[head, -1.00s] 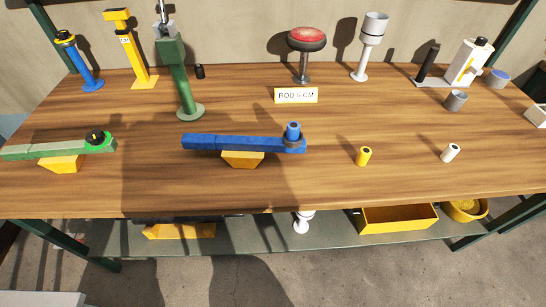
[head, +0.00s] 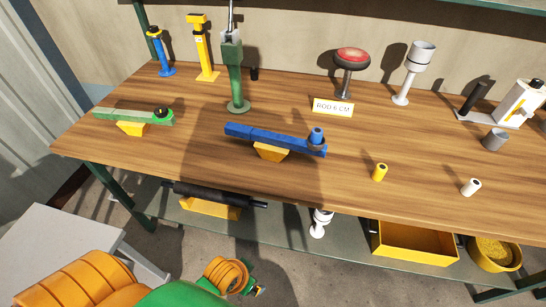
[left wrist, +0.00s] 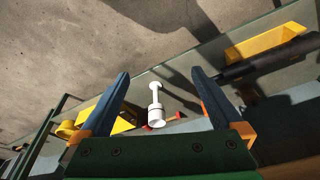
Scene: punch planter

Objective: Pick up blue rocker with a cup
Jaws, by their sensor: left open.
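The blue rocker (head: 272,138) is a long blue beam on a yellow wedge base (head: 272,152) in the middle of the table. A blue cup (head: 316,136) stands upright at the beam's right end, in a dark ring. My left arm shows at the bottom of the head view, below and in front of the table; its gripper fingers are hard to make out there. In the left wrist view my left gripper (left wrist: 158,88) is open, with nothing between its blue fingers. The rocker is not in that view. My right gripper is not in view.
A green rocker (head: 134,115) stands left of the blue one. A green press (head: 235,75) stands behind. The lower shelf holds a yellow bin (head: 413,243). A grey stand (head: 75,255) is at lower left.

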